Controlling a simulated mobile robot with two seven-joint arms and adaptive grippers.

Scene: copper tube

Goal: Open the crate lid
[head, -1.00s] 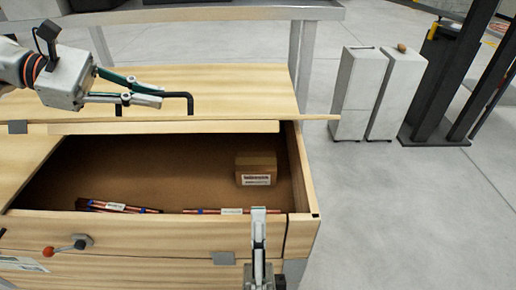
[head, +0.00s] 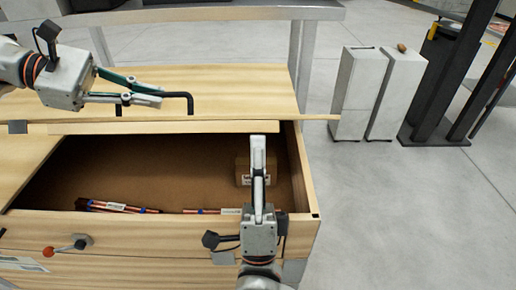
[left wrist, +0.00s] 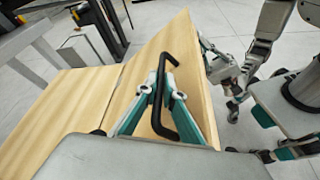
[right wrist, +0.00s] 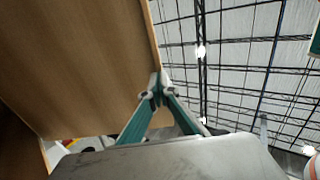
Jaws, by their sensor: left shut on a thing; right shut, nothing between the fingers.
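The wooden crate (head: 150,232) stands open at its front right. Its lid (head: 235,90) is raised, with its front edge above the opening; the lid also shows tilted in the left wrist view (left wrist: 190,70). My left gripper (head: 158,96) is shut on the lid's black handle (head: 190,103), which also shows between the fingers in the left wrist view (left wrist: 187,125). My right gripper (head: 258,140) is shut and empty, pointing up at the lid's front edge. In the right wrist view, its tips (right wrist: 158,88) are by the edge of the brown panel (right wrist: 80,60); contact is unclear.
Inside the crate are a small cardboard box (head: 242,165), partly hidden by my right gripper, and copper tubes (head: 110,207) with labels. A grey metal frame (head: 305,55) stands behind. White cabinets (head: 358,85) and a dark post stand at right.

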